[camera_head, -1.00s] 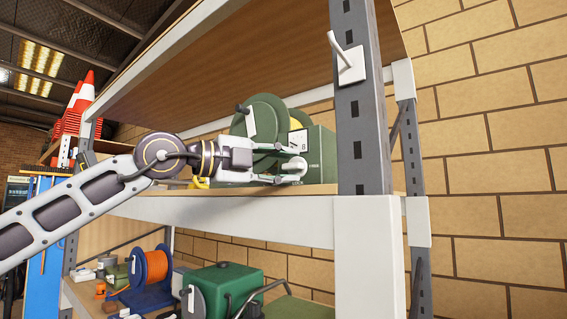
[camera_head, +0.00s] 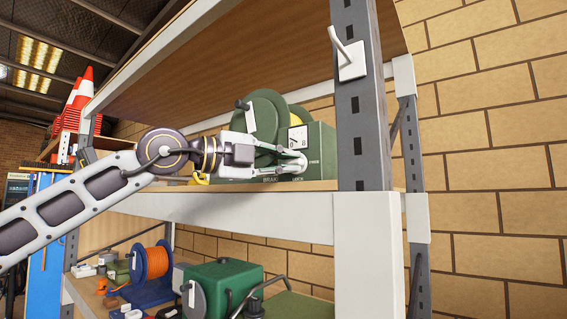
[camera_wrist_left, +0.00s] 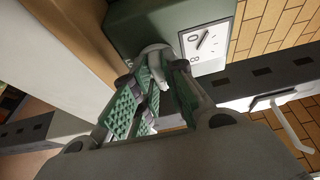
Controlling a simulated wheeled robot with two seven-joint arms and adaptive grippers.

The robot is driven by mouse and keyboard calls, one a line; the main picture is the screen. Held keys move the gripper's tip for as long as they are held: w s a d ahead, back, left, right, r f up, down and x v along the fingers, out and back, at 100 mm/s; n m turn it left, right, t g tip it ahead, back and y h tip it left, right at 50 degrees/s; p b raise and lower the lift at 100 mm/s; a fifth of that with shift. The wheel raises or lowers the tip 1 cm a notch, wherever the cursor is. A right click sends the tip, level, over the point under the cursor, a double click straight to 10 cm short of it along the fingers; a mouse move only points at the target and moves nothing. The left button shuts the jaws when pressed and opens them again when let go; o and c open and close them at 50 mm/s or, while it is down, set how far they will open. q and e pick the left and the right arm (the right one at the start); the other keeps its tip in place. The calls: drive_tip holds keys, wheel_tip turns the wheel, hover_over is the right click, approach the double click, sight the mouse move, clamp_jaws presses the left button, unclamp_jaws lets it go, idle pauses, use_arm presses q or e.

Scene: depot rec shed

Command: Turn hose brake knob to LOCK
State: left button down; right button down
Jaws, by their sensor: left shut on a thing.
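A green hose reel (camera_head: 264,116) with a green housing (camera_head: 318,150) stands on the upper shelf. A white dial plate (camera_head: 298,138) with a dark pointer is on it, and the dial also shows in the left wrist view (camera_wrist_left: 207,42). Small lettering, partly reading LOCK, shows low on the housing's front. My left gripper (camera_head: 292,163) reaches in from the left and is shut on the brake knob in front of the housing. The fingers hide most of the knob, so its pointing direction cannot be told. My right gripper is not in view.
A grey shelf upright (camera_head: 362,110) with a white hook (camera_head: 348,58) stands just right of the reel. The shelf's white front beam (camera_head: 230,208) runs below my gripper. An orange cable reel (camera_head: 152,262) and a green machine (camera_head: 222,285) sit on the lower shelf.

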use_arm(q)
drive_tip(key=shift+m, duration=0.4)
drive_tip(key=m+y, duration=0.1)
drive_tip(key=m, duration=0.2)
drive_tip(key=shift+d+r+y, duration=0.1)
drive_tip(key=shift+y, duration=0.3)
drive_tip(key=m+y, duration=0.2)
drive_tip(key=m, duration=0.1)
drive_tip(key=shift+s+d+r, duration=0.1)
drive_tip(key=shift+r, duration=0.05)
drive_tip(key=m+y, duration=0.1)
drive_tip(key=m, duration=0.2)
drive_tip(key=shift+s+d+r+m+t+y+p, duration=0.1)
drive_tip(key=shift+m+t+y+p, duration=0.2)
drive_tip(key=shift+y+p, duration=0.1)
drive_tip(key=m+t+y, duration=0.1)
drive_tip(key=m+y, duration=0.1)
drive_tip(key=m, duration=0.1)
drive_tip(key=c, duration=1.5)
unclamp_jaws()
drive_tip(key=shift+o, duration=0.2)
